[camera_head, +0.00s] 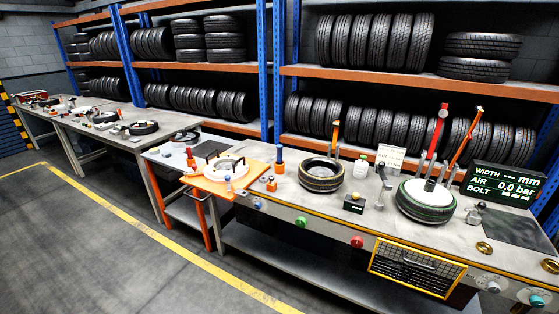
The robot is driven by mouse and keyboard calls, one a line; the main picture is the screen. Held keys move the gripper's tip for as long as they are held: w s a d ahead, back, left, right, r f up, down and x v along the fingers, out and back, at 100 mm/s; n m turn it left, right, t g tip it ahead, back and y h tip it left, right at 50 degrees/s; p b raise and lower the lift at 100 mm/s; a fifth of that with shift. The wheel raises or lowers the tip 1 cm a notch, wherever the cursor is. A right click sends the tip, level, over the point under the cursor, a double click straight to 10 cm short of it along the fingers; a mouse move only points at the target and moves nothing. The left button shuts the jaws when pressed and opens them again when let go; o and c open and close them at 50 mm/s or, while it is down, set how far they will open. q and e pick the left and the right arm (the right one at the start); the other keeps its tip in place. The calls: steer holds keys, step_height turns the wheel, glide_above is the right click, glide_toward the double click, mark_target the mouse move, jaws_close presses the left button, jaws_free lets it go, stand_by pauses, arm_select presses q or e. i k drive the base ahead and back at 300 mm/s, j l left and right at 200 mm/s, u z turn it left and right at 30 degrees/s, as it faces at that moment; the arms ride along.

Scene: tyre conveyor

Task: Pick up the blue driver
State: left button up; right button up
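A blue upright piece (279,157) with an orange lower part stands near the back edge of the main bench, right of an orange tray. Neither of my grippers shows in the head view, and no arm of mine can be made out.
The orange tray (195,182) holds a white ring. The main bench carries a tyre (321,174), a green-banded tyre (426,200) with upright posts, a small black box (354,203) and a dark display (502,186). Tyre shelves stand behind; open floor (100,240) lies front left.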

mark_target(280, 148)
steer(key=i+j+u, duration=0.4)
steer(key=i, duration=0.35)
steer(key=i+u, duration=0.35)
steer(key=i, duration=0.45)
